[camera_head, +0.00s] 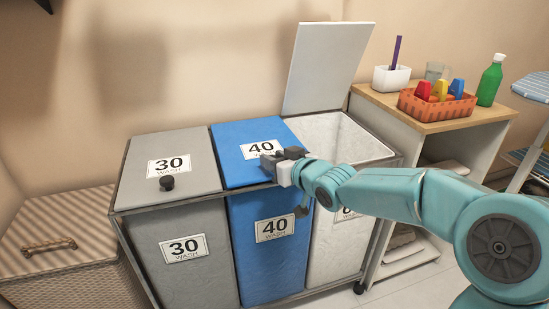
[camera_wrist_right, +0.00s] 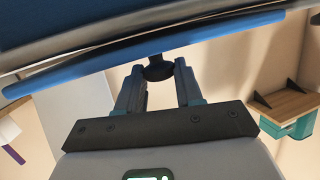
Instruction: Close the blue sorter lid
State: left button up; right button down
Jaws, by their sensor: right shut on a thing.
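The blue sorter lid (camera_head: 244,148), marked 40 WASH, lies over the middle bin (camera_head: 255,275), about level with the grey lid beside it. I cannot tell whether a small gap remains under its front edge. My right gripper (camera_head: 283,163) is at the lid's front right part. In the right wrist view the gripper (camera_wrist_right: 159,82) is shut on a dark round knob (camera_wrist_right: 158,68) at the lid's blue edge (camera_wrist_right: 80,74). The knob is hidden by the gripper in the head view. My left gripper is not in view.
The grey 30 lid (camera_head: 190,150) is down at left, with a black knob. The white lid (camera_head: 318,65) stands upright over its open bin (camera_head: 345,140). A wooden-topped shelf (camera_head: 440,122) with a basket and green bottle stands right. A wicker hamper (camera_head: 70,285) stands left.

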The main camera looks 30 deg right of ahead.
jog(key=shift+s+f+b, duration=0.2)
jog(key=shift+f+b, duration=0.1)
jog(key=shift+f, duration=0.6)
jog(key=shift+a, duration=0.1)
jog(key=c, duration=0.8)
grip_release()
jog(key=shift+o, duration=0.2)
jog(key=shift+r, duration=0.15)
jog(key=shift+s+r, duration=0.1)
jog(key=shift+s, duration=0.1)
jog(key=p+v, duration=0.6)
jog(key=v, duration=1)
